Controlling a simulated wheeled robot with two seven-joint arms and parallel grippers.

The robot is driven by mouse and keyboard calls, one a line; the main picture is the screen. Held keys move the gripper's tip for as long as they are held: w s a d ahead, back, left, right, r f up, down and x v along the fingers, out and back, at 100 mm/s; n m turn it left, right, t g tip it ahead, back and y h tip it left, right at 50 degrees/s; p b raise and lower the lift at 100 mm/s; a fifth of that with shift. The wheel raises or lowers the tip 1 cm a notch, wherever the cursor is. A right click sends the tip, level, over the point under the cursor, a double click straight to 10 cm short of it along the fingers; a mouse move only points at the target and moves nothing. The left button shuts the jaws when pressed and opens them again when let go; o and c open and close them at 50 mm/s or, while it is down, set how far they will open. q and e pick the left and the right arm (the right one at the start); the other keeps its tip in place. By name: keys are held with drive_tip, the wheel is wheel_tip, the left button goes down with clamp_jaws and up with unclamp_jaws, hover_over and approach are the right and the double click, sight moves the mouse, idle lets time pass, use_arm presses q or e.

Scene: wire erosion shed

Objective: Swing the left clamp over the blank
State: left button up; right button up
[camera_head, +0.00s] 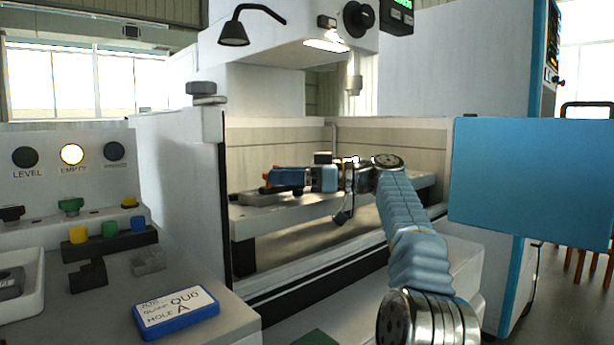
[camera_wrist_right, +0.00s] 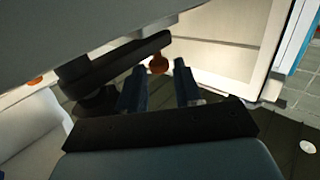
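The left clamp (camera_wrist_right: 122,62) shows in the right wrist view as a dark arm on a dark post, with an orange knob (camera_wrist_right: 158,64) at its end. My right gripper (camera_wrist_right: 159,87) is open, its two blue-grey fingers apart. The knob appears just beyond the gap between them; I cannot tell if they touch it. In the head view my right gripper (camera_head: 290,179) is over the work table (camera_head: 318,208) inside the machine tank, beside the orange knob (camera_head: 266,177). A grey plate (camera_head: 258,197) lies under it, perhaps the blank, partly hidden. My left gripper is out of view.
The tank's front wall (camera_head: 330,270) and left wall (camera_head: 180,165) border the table. The machine head's nozzle (camera_head: 354,82) hangs above. A blue panel (camera_head: 535,180) stands at right. A control panel (camera_head: 70,165) with EMPTY lit and a blue-framed job card (camera_head: 176,312) are at left.

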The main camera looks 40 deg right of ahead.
drive_tip(key=p+v, duration=0.2)
drive_tip(key=v, duration=1.1)
